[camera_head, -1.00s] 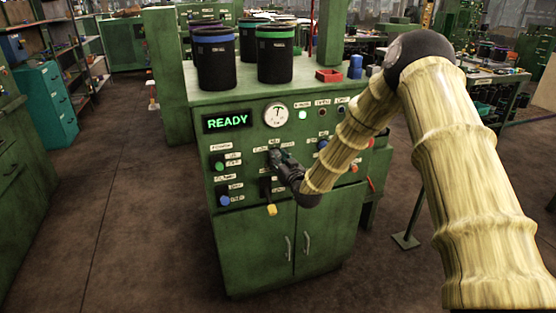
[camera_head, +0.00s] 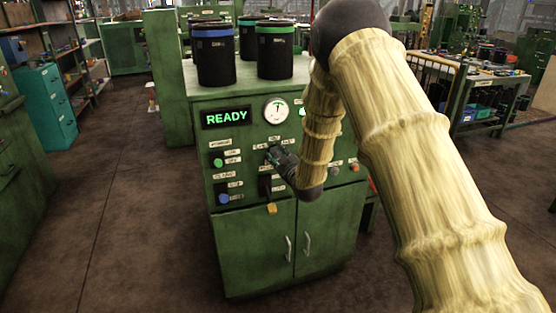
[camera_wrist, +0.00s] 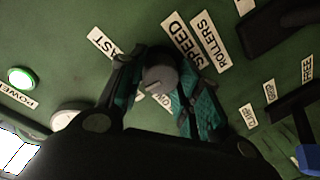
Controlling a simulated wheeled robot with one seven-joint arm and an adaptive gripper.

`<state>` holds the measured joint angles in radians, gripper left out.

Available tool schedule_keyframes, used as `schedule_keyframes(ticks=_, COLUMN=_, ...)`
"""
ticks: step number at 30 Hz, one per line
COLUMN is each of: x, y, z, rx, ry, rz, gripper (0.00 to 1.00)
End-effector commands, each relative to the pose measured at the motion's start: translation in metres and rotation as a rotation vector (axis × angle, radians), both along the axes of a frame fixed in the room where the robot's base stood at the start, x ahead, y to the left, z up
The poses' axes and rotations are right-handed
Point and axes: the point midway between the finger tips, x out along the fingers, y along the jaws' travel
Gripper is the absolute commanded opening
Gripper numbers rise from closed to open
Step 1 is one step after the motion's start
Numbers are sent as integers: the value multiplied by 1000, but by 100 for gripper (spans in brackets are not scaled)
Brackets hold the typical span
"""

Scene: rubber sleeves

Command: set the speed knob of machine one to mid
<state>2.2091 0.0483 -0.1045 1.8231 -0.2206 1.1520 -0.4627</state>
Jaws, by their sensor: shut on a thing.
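The green machine (camera_head: 240,245) stands ahead with a lit READY display (camera_head: 226,118). My gripper (camera_head: 273,155) is at the upper middle of its front panel in the head view. In the wrist view my gripper (camera_wrist: 160,84) is shut on the grey round speed knob (camera_wrist: 160,76), one finger on each side. The SPEED label (camera_wrist: 184,40) and ROLLERS label (camera_wrist: 210,41) are beside the knob, and a FAST label (camera_wrist: 101,41) is at its upper left. Another label is partly hidden behind the fingers. The knob's pointer direction cannot be made out.
A round gauge (camera_head: 276,110) is above my gripper. Black bins (camera_head: 213,55) stand on top. Floor on the left is clear.

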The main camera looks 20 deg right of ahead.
Motion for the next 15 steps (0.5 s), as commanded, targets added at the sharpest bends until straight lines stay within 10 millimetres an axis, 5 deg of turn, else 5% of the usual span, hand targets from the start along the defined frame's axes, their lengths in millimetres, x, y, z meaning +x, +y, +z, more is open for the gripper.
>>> schedule_keyframes(ticks=15, x=0, y=0, z=0, rx=-181, ry=-6, rz=-1, gripper=10)
